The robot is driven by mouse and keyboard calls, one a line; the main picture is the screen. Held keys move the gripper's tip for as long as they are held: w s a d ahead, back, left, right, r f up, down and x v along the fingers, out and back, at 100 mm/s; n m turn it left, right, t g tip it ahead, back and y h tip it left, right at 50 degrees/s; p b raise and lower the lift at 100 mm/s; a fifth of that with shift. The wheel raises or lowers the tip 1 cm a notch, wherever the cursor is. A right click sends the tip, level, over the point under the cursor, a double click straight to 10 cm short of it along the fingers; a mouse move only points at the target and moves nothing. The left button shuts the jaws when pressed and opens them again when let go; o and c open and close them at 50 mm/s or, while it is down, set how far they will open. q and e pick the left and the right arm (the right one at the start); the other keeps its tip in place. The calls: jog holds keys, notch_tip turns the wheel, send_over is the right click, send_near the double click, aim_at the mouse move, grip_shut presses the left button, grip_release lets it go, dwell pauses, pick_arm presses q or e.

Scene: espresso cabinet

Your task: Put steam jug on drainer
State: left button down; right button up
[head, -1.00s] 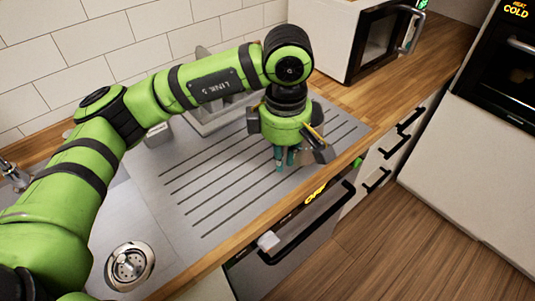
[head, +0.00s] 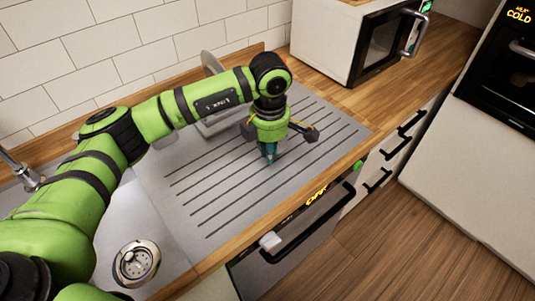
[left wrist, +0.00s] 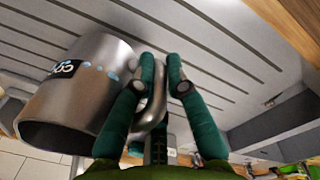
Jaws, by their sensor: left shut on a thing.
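The steam jug (left wrist: 88,88) is a shiny metal jug with a dark label, lying tilted in the left wrist view. My left gripper (left wrist: 161,72) has its green fingers closed around the jug's handle (left wrist: 153,108). In the head view, my left gripper (head: 269,155) points down over the grooved steel drainer (head: 215,205), near its middle. The jug is hidden behind my arm and gripper there. The drainer (left wrist: 225,62) fills the background of the wrist view. Whether the jug touches it I cannot tell. My right gripper is not in view.
A round metal sink strainer (head: 136,263) lies at lower left, with a tap (head: 22,172) behind. A metal object (head: 213,66) stands at the drainer's back edge. A white microwave (head: 345,45) is at back right. The front of the drainer is clear.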

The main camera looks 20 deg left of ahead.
pick_arm(q)
jog(key=shift+w+a+f, duration=0.15)
jog(key=shift+w+a, duration=0.05)
jog(key=shift+a, duration=0.05)
jog(key=shift+f, duration=0.3)
notch_tip(320, 180, down, 3)
jog(key=shift+f+p, duration=0.1)
jog(key=shift+p, duration=0.95)
jog(key=shift+f, duration=0.25)
jog(key=c, duration=1.3)
grip_release()
jog(key=shift+o, duration=0.2)
